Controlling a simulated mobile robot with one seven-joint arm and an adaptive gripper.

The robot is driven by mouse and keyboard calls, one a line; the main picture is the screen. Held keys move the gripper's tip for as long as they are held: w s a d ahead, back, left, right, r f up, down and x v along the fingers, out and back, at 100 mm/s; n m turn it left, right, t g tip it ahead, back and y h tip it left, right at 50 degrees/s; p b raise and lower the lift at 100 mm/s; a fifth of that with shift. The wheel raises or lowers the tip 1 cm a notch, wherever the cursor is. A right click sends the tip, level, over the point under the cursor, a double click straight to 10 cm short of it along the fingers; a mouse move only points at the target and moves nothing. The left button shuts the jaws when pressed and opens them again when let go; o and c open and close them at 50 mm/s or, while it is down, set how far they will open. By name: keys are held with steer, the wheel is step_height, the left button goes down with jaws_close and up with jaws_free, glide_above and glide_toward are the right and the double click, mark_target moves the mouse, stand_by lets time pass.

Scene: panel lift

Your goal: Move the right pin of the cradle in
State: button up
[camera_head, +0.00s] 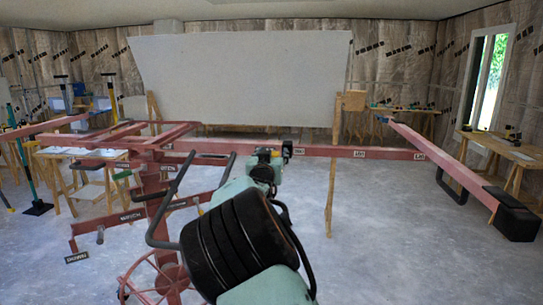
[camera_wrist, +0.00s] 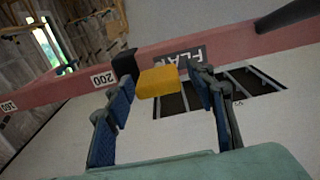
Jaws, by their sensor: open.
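The cradle is a red steel frame; its long crossbar (camera_head: 330,151) runs across the head view and fills the upper part of the wrist view (camera_wrist: 230,45). A yellow block (camera_wrist: 158,82), which looks like the pin's handle, stands at the bar beside a black knob (camera_wrist: 125,64), near the "200" mark. My gripper (camera_wrist: 162,88) is open, with one blue-padded finger on each side of the yellow block. I cannot tell whether either finger touches it. In the head view my gripper (camera_head: 272,158) is at the crossbar, and my wrist hides part of the frame.
A large pale panel (camera_head: 240,80) stands upright behind the crossbar. A red arm (camera_head: 440,160) with a black end block (camera_head: 515,215) reaches toward the right. Workbenches stand at the left (camera_head: 85,153) and right (camera_head: 510,150). The grey floor (camera_head: 390,240) is clear at the front right.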

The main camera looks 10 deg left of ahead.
steer(key=s, duration=1.2)
steer(key=shift+a, duration=0.2)
